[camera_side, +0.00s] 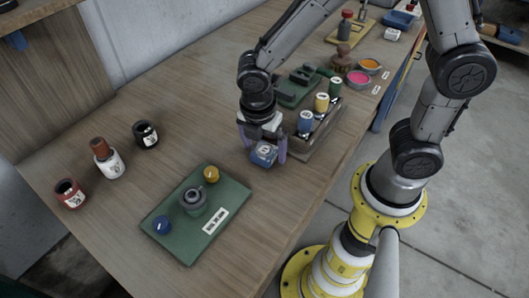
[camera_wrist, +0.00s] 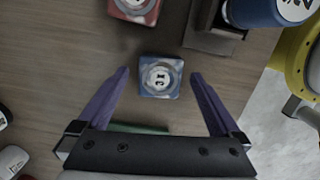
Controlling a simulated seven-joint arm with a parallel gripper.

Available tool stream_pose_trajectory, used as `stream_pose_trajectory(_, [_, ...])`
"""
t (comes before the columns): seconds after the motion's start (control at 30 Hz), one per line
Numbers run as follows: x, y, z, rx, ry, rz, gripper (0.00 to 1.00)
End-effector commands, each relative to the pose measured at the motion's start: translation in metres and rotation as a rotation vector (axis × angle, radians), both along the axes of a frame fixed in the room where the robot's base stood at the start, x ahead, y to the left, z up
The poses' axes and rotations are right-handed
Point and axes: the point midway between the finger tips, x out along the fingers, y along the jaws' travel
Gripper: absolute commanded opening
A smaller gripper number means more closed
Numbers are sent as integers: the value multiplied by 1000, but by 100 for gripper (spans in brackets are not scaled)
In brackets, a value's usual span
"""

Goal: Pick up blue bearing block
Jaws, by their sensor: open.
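The blue bearing block (camera_wrist: 159,77) is a small square block with a round pale centre, in the wrist view between and just beyond my fingertips. It also shows in the side view (camera_side: 264,154), on or just above the wooden table. My gripper (camera_wrist: 158,74) is open, with one purple finger on each side of the block and a visible gap to each. In the side view my gripper (camera_side: 262,148) points down around the block. Whether the fingers touch the table cannot be told.
A red block (camera_wrist: 134,10) lies just beyond the blue one. A wooden rack (camera_side: 318,135) with blue, yellow and green jars stands close on the right. A green board (camera_side: 232,194) with knobs lies in front. Several bottles, including a white one (camera_side: 109,163), stand at left.

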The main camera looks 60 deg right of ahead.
Motion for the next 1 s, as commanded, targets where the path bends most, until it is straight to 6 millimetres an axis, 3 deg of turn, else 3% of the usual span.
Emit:
stream_pose_trajectory(0.17, [0,0,0,0,0,0,100])
stream_pose_trajectory(0.73, [0,0,0,0,0,0,0])
stream_pose_trajectory(1.0, [1,0,1,0,-2,0,0])
